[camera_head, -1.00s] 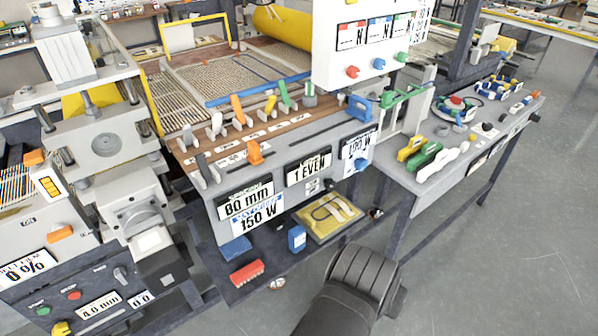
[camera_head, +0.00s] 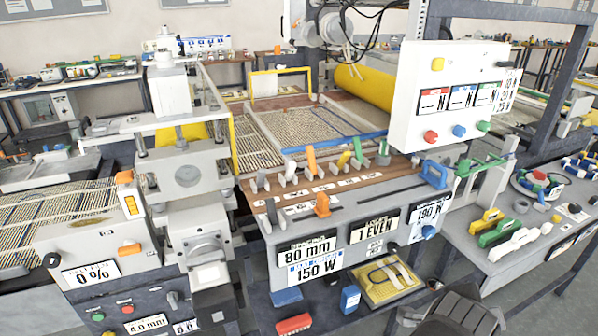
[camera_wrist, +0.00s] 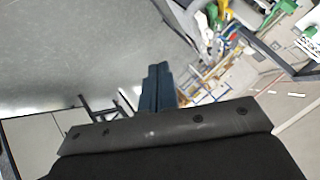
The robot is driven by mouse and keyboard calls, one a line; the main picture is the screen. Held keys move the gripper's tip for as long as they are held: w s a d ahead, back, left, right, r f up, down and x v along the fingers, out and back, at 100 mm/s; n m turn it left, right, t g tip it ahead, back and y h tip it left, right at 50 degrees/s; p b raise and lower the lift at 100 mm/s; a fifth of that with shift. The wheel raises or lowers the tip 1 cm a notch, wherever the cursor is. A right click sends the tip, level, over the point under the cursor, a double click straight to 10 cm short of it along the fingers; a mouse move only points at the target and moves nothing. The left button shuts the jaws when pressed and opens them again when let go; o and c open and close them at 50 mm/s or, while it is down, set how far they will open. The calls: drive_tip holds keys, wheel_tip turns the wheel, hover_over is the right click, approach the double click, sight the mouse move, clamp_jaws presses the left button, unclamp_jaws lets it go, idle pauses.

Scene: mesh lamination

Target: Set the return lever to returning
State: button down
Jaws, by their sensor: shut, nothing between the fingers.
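A row of levers stands on the wooden-topped machine in the head view, with grey, orange (camera_head: 312,160), yellow (camera_head: 344,159) and green (camera_head: 358,150) handles. In front of it are another orange lever (camera_head: 322,204) and a grey one (camera_head: 271,211) at slots. The small lever labels are too small to read, so I cannot tell which is the return lever. My gripper (camera_wrist: 158,70) is shut and empty in the wrist view, pointing over grey floor with the benches beyond it. In the head view only my dark arm shows at the bottom right; the fingers are hidden.
A white control box (camera_head: 455,97) overhangs the lever deck's right side. A blue handle (camera_head: 434,173) stands below it. A yellow tray (camera_head: 386,281) and red block (camera_head: 294,324) lie on the lower shelf. A press (camera_head: 187,175) stands left.

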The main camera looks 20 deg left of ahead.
drive_tip(key=w+d+r+m+t, duration=0.2)
drive_tip(key=w+d+m+t, duration=0.1)
drive_tip(key=w+m, duration=0.5)
drive_tip(key=w+a+r+m+y, duration=0.25)
drive_tip(key=w+a, duration=0.55)
drive_tip(key=a, duration=0.4)
drive_tip(key=s+a+r+g+y, duration=0.1)
drive_tip(key=a+r+y, duration=0.1)
drive_tip(key=a, duration=0.9)
drive_tip(key=s+a+r+m+g+y, duration=0.1)
drive_tip(key=s+a+r+g+y, duration=0.1)
drive_tip(key=a, duration=0.9)
drive_tip(key=s+a+r+m+g+y, duration=0.1)
drive_tip(key=a+y, duration=0.3)
drive_tip(key=a, duration=0.7)
drive_tip(key=shift+s+r+g, duration=0.35)
drive_tip(key=shift+r+g, duration=0.25)
drive_tip(key=shift+r, duration=0.15)
